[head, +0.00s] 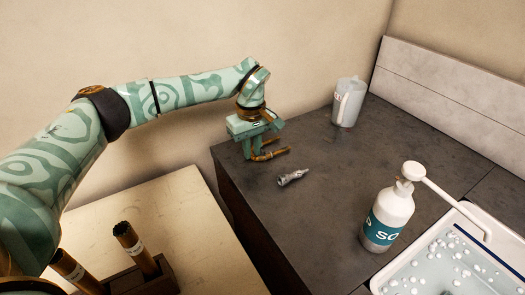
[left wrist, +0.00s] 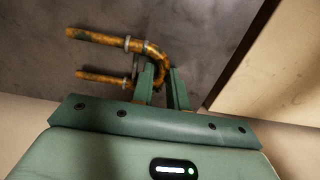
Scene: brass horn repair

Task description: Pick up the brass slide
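The brass slide is a U-shaped tube with two straight legs and pale rings. It shows in the head view (head: 270,155) at the left end of the dark counter and in the left wrist view (left wrist: 100,38) beyond the fingers. My left gripper (head: 258,147) is just over the counter at the slide's curved end. The legs stick out to the left there. I cannot tell whether the slide touches the counter. My right gripper is not in view.
A small silver mouthpiece-like part (head: 292,177) lies just right of the slide. A grey pitcher (head: 348,102) stands near the wall. A soap bottle (head: 388,215) and a white tray of foamy water (head: 450,262) are at the right. The counter's middle is clear.

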